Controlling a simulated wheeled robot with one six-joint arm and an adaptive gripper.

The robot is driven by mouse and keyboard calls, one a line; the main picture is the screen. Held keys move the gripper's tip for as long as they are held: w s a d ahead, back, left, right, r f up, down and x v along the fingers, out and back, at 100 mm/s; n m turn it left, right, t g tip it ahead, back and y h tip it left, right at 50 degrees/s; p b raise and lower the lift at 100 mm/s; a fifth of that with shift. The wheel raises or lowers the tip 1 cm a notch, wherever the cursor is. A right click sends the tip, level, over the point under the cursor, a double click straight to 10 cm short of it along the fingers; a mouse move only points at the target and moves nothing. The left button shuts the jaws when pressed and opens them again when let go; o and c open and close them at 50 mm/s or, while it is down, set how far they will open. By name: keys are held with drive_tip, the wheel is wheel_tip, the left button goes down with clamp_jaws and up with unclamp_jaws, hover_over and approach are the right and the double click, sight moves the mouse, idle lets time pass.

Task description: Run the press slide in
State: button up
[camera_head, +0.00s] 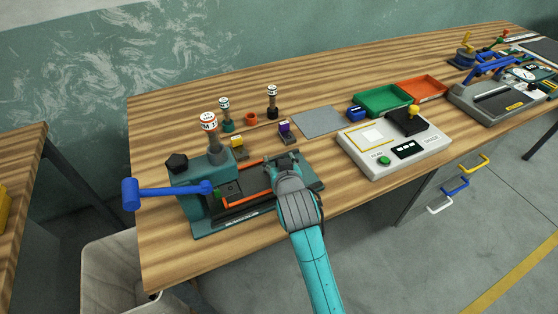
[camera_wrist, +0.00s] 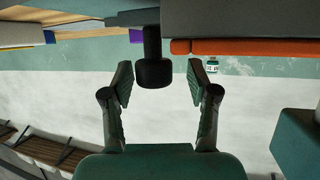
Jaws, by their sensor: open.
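The press (camera_head: 205,180) stands at the table's front left, with a teal base, a blue-handled lever (camera_head: 150,193) and two orange rails (camera_head: 248,200). My gripper (camera_head: 280,162) is over the right end of the rails and hides most of the slide there. In the wrist view the grey slide (camera_wrist: 240,18) fills the top, beside an orange rail (camera_wrist: 250,47). A black knob (camera_wrist: 153,72) hangs from it. My gripper's two fingers are open, one on each side of the knob, with visible gaps. Whether the fingertips are level with the knob in depth is unclear.
Behind the press stand several stamps (camera_head: 272,100), a yellow block (camera_head: 237,141) and a purple block (camera_head: 284,130). A grey mat (camera_head: 318,121), a light-coloured control box (camera_head: 395,145) and green (camera_head: 384,100) and orange (camera_head: 420,89) trays are to the right. The table's front edge is close.

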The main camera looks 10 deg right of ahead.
drive_tip(key=v, duration=1.1)
drive_tip(key=shift+s, duration=0.4)
drive_tip(key=shift+r, duration=0.1)
drive_tip(key=s+d+f, duration=0.4)
drive_tip(key=s+f, duration=0.2)
drive_tip(key=s, duration=0.3)
drive_tip(key=s+d+f, duration=0.3)
drive_tip(key=s+f, duration=0.3)
drive_tip(key=s, duration=0.3)
drive_tip(key=s+d+r, duration=0.1)
drive_tip(key=s+d, duration=0.1)
drive_tip(key=s, duration=0.8)
drive_tip(key=s+d+r+t, duration=0.1)
drive_tip(key=s+d, duration=0.1)
drive_tip(key=s, duration=0.9)
drive_tip(key=shift+d+r+m+h, duration=0.2)
drive_tip(key=shift+r+m+h, duration=0.1)
drive_tip(key=shift+r+h, duration=0.1)
drive_tip(key=shift+o, duration=0.3)
